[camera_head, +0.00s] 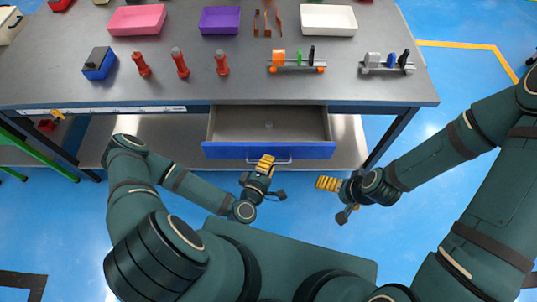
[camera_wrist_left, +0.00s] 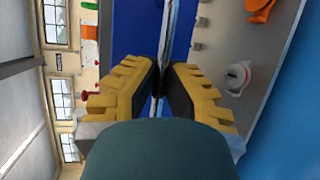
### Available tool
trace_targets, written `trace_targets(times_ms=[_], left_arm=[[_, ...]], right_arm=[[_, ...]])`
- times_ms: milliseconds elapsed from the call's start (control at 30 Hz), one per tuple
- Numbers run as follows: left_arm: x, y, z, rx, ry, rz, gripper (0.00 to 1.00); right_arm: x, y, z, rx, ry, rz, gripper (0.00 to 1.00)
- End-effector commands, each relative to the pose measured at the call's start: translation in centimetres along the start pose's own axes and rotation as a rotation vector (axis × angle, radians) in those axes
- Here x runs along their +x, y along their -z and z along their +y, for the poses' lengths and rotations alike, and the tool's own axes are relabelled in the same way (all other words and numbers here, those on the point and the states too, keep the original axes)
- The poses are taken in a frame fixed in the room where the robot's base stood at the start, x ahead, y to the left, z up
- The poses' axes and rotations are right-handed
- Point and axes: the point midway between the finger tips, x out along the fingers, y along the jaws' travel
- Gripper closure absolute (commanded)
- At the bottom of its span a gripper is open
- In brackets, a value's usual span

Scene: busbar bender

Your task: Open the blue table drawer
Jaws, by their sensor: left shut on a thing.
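The blue drawer (camera_head: 225,151) of the grey table (camera_head: 200,92) stands pulled out, with its grey inside showing below the table's front edge. The inside looks empty apart from a small round spot on its floor. My left gripper (camera_head: 265,161) is at the drawer front, shut on the thin metal handle (camera_head: 284,161). In the left wrist view the yellow ridged fingers of my left gripper (camera_wrist_left: 161,84) close on the handle (camera_wrist_left: 167,42) from both sides, with the blue drawer front (camera_wrist_left: 184,30) behind it. My right gripper (camera_head: 328,184) is in the air to the right, apart from the drawer; its finger gap is not clear.
On the table are a pink tray (camera_head: 138,19), a purple tray (camera_head: 220,20), a white tray (camera_head: 327,20), a blue box (camera_head: 99,63), red stands and two small racks. A lower shelf (camera_head: 345,140) lies beneath. Blue floor is free around my arms.

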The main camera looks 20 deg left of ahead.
Motion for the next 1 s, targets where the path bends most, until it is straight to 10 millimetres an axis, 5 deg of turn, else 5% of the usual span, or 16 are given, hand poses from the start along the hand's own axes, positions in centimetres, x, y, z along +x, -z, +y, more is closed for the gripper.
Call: trace_targets(times_ms=[467, 567, 1000], left_arm=[[-0.59, -0.39, -0.26, -0.001, 0.004, -0.005, 1.0], [-0.58, -0.38, -0.25, 0.0, 0.004, -0.005, 0.61], [-1.24, -0.28, -0.18, 0.0, 0.002, -0.001, 0.59]], right_arm=[[0.0, 0.01, 0.0, 0.0, 0.0, 0.0, 0.0], [0.0, 0.01, 0.0, 0.0, 0.0, 0.0, 0.0], [-0.02, 0.0, -0.01, 0.0, 0.0, 0.0, 0.0]])
